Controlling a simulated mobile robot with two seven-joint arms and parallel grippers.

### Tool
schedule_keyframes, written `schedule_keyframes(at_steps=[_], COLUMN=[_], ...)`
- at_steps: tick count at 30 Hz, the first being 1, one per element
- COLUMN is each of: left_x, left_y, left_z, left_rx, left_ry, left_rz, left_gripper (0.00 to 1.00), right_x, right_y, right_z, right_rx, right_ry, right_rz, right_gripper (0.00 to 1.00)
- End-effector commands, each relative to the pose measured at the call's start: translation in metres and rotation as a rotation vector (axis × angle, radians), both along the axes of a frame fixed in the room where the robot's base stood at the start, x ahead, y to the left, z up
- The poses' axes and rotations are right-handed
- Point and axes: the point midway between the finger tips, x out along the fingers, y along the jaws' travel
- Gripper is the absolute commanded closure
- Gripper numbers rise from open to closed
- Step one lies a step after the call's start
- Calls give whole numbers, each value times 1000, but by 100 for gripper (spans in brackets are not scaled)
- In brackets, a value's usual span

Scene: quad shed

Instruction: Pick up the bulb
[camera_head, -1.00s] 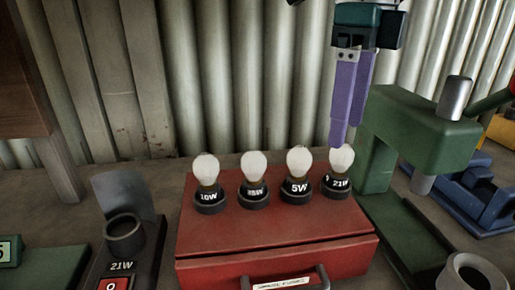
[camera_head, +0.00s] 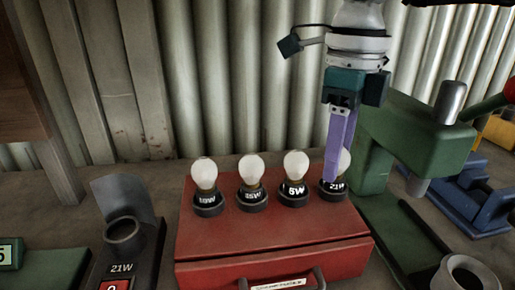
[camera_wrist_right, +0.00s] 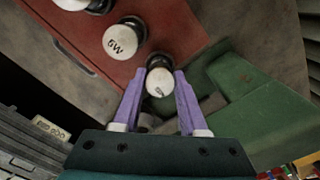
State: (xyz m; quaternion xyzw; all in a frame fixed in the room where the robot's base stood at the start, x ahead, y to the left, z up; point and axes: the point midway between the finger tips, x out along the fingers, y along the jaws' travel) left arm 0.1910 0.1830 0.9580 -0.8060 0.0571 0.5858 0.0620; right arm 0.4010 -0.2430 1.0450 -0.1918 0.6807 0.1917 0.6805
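Several white bulbs stand upright in black sockets in a row on top of a red box (camera_head: 270,231). The rightmost bulb (camera_head: 345,163), in the socket marked 21W (camera_head: 335,187), is partly hidden behind my right gripper (camera_head: 336,180). In the right wrist view that bulb (camera_wrist_right: 160,82) sits between the tips of the purple fingers (camera_wrist_right: 159,85), which stand apart on either side of it. The neighbouring 5W bulb (camera_head: 296,164) is just left of the gripper. My left gripper is not in view.
A green machine (camera_head: 415,135) stands close right of the red box. A dark holder labelled 21W (camera_head: 124,237) with an empty round cup is at left. A blue vise-like tool (camera_head: 480,195) is at far right. A corrugated wall is behind.

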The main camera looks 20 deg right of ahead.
Motion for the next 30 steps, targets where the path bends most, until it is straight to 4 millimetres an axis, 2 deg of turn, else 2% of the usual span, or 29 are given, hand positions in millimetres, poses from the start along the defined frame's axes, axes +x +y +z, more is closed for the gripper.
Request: schedule_keyframes(at_steps=[1, 9, 11, 23, 26, 30], left_x=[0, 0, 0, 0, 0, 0], left_y=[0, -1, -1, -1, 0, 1], left_z=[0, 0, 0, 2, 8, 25], left_rx=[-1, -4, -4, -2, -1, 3], left_ry=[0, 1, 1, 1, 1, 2], left_rz=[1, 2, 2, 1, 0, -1], left_gripper=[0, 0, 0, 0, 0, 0], right_x=[0, 0, 0, 0, 1, 2], right_y=[0, 0, 0, 0, 0, -1], right_z=[0, 0, 0, 3, 11, 33], right_rx=[0, 0, 0, 1, 1, 1], right_ry=[0, 0, 0, -1, -1, -1], right_rz=[0, 0, 0, 0, -1, -2], right_gripper=[65, 95, 100, 100, 100, 100])
